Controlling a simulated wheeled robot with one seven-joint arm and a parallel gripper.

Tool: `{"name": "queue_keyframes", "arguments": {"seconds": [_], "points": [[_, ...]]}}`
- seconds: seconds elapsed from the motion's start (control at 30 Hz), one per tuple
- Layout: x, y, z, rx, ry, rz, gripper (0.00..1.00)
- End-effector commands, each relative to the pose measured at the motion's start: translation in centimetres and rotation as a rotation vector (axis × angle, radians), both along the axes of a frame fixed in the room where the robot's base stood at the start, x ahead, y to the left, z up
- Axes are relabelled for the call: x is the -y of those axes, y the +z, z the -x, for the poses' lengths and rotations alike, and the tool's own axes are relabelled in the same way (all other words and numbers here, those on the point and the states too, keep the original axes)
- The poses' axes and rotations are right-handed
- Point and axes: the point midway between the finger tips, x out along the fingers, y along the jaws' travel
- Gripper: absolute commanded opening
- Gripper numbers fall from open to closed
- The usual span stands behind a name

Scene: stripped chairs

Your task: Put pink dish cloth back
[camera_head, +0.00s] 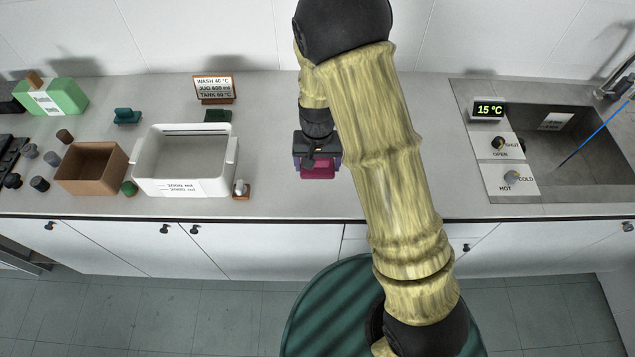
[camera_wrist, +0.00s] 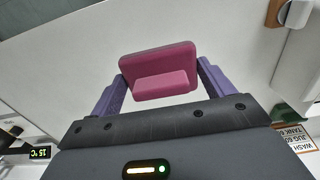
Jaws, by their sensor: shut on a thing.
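The pink dish cloth (camera_wrist: 160,62) is a small pink block-like piece with a raised ledge, held between the two purple fingers of my gripper (camera_wrist: 160,85) in the wrist view. In the head view my gripper (camera_head: 317,170) hangs over the grey counter, right of the white tub, with the pink cloth (camera_head: 317,172) at its front low end. My gripper is shut on the cloth. Whether the cloth touches the counter I cannot tell. My arm hides part of the counter behind and to the right.
A white tub (camera_head: 229,181), a brown box (camera_head: 92,185), a dark green block (camera_head: 218,116), a teal piece (camera_head: 127,116) and a sign (camera_head: 213,88) stand to the left. A sink (camera_head: 590,165) with dials is at the right. The counter (camera_head: 275,150) near my gripper is clear.

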Motion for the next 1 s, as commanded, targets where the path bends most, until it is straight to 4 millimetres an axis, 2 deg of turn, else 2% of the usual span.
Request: {"name": "queue_keyframes", "arguments": {"seconds": [0.2, 0.3, 0.67, 1.0], "points": [[0.1, -3.4, 0.1, -0.006, -0.001, 0.002, 0.56], [0.0, -4.3, 0.1, -0.003, 0.000, 0.000, 0.56], [0.0, -4.7, 0.0, -0.002, 0.000, 0.000, 0.56], [0.0, -8.2, 0.1, -0.003, 0.000, 0.001, 0.56]]}}
